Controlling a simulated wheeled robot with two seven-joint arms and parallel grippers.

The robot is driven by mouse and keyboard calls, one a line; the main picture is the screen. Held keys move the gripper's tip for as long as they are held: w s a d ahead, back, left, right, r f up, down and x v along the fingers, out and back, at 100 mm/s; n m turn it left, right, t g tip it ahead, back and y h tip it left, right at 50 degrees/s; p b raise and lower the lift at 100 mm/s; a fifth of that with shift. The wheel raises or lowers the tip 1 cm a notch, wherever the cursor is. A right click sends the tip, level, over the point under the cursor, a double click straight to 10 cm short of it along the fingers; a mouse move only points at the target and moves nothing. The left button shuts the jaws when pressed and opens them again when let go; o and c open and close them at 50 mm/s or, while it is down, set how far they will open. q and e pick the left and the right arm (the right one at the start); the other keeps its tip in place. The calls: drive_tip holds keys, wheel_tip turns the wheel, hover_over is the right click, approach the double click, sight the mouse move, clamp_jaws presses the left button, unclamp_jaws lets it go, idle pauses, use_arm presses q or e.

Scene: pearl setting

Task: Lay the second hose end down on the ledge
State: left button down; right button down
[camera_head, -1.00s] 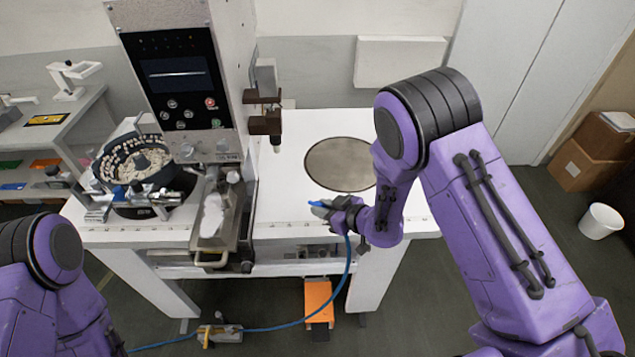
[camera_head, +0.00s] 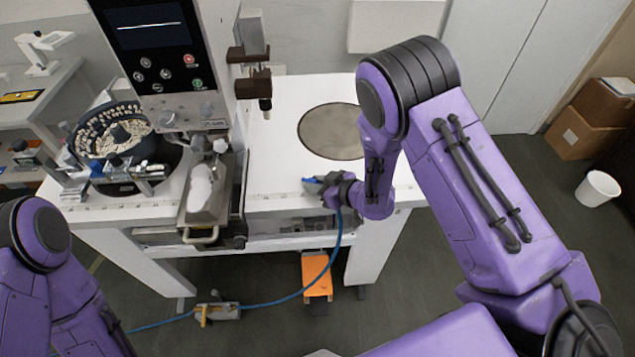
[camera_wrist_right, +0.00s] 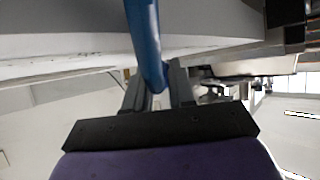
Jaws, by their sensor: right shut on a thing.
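The blue hose (camera_head: 337,245) rises from the floor to my right gripper (camera_head: 313,184), which is shut on its end. In the right wrist view the blue hose (camera_wrist_right: 145,42) passes between the two dark fingers of the gripper (camera_wrist_right: 157,88). In the head view the gripper is at the front edge of the white table, whose front strip forms the ledge (camera_head: 275,203). I cannot tell whether the hose end touches the ledge. My left arm shows at the left edge, but its gripper is out of view.
A machine with a dark screen (camera_head: 150,27) and a bowl feeder (camera_head: 118,135) stand left on the table. A grey disc (camera_head: 332,131) lies behind my right gripper. On the floor are a valve unit (camera_head: 217,312) on the hose, an orange pedal (camera_head: 316,273) and a white bin (camera_head: 598,188).

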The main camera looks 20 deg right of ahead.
drive_tip(key=shift+s+r, duration=0.1)
drive_tip(key=shift+f, duration=0.25)
drive_tip(key=shift+f+b, duration=0.2)
drive_tip(key=shift+b, duration=0.1)
drive_tip(key=c, duration=0.9)
unclamp_jaws()
drive_tip(key=shift+o, duration=0.2)
drive_tip(key=shift+s+d+r, duration=0.15)
drive_tip(key=shift+s, duration=0.1)
drive_tip(key=b+v, duration=0.2)
drive_tip(key=v, duration=0.7)
drive_tip(key=shift+s+d+r, duration=0.15)
drive_tip(key=shift+s+r, duration=0.05)
drive_tip(key=shift+s, duration=0.15)
